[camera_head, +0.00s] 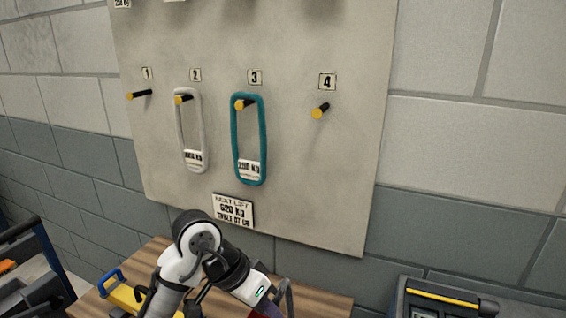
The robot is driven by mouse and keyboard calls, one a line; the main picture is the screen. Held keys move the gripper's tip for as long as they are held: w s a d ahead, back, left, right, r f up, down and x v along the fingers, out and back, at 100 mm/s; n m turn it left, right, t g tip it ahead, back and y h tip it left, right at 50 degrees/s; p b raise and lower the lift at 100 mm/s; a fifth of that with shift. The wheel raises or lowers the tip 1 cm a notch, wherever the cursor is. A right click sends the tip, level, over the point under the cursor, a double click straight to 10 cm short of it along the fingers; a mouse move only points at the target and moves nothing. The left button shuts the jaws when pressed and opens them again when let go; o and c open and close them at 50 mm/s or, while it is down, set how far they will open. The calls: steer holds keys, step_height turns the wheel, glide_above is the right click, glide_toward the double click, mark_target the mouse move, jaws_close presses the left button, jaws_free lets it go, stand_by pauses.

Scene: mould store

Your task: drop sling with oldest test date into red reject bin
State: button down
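A white loop sling (181,140) hangs on the yellow-tipped peg under number 2. A teal loop sling (263,135) hangs on the peg under number 3. Each carries a white tag near its lower end with a weight in KG; the white sling's figures are too small to read surely, and I can read no test date on either. My gripper (285,297) is low in the picture, below the board and over the wooden table, partly cut off by the bottom edge. A dark red patch shows beside it, too cropped to identify. I see no red reject bin.
Peg 1 (139,94) and peg 4 (320,111) are bare. A yellow-and-blue item (122,295) lies on the wooden table (325,306). A dark case (440,300) is at right, a dark cart (35,270) at left.

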steer(key=shift+f, duration=0.5)
steer(key=c, duration=1.3)
jaws_free()
steer(key=b+v, duration=0.1)
steer(key=v, duration=1.3)
steer(key=shift+d+b, duration=0.1)
steer(key=shift+b, duration=0.2)
